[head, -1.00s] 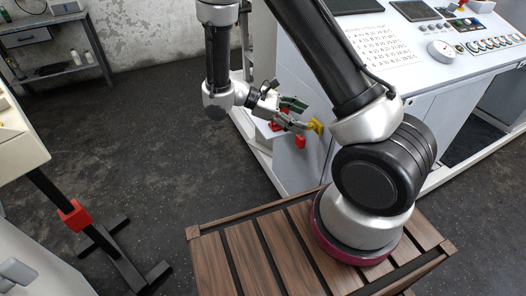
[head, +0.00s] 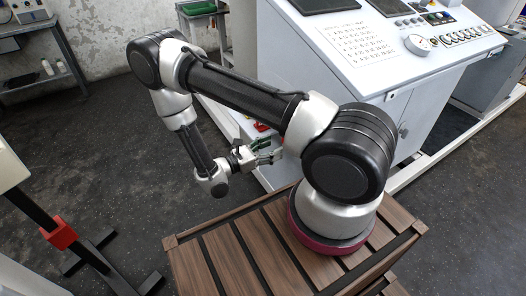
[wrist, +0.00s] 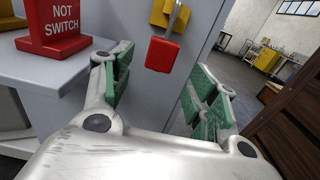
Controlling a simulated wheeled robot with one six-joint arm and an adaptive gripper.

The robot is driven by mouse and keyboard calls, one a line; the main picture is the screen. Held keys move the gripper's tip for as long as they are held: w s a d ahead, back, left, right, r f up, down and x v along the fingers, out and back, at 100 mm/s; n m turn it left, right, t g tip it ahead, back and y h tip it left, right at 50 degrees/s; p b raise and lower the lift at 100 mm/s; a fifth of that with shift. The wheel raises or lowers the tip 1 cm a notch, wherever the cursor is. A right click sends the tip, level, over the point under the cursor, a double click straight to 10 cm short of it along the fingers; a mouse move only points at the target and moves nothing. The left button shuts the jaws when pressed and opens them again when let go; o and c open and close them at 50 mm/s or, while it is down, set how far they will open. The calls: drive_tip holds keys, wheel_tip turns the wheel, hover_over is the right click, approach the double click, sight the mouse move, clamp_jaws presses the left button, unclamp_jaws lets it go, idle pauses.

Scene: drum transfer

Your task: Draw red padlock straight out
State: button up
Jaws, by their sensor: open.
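The red padlock (wrist: 163,54) hangs by its metal shackle from a yellow hasp (wrist: 169,13) on the grey cabinet side in the wrist view. My gripper (wrist: 161,66) is open, with its green-padded fingers on either side of the padlock in the picture. The padlock appears beyond the fingertips, with nothing held between them. In the head view my gripper (head: 271,151) is low beside the cabinet, and my arm hides the padlock and hasp.
A red "NOT SWITCH" sign (wrist: 57,26) stands on a grey ledge (wrist: 55,68) left of the padlock. The grey cabinet (head: 365,125) is close behind my gripper. A red-collared stand (head: 58,233) is at left. Dark floor (head: 105,150) lies open between.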

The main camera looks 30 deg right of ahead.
drive_tip(key=shift+w+d, duration=0.1)
drive_tip(key=shift+d, duration=3.45)
drive_tip(key=shift+c, duration=0.2)
drive_tip(key=c, duration=1)
drive_tip(key=shift+c, duration=0.2)
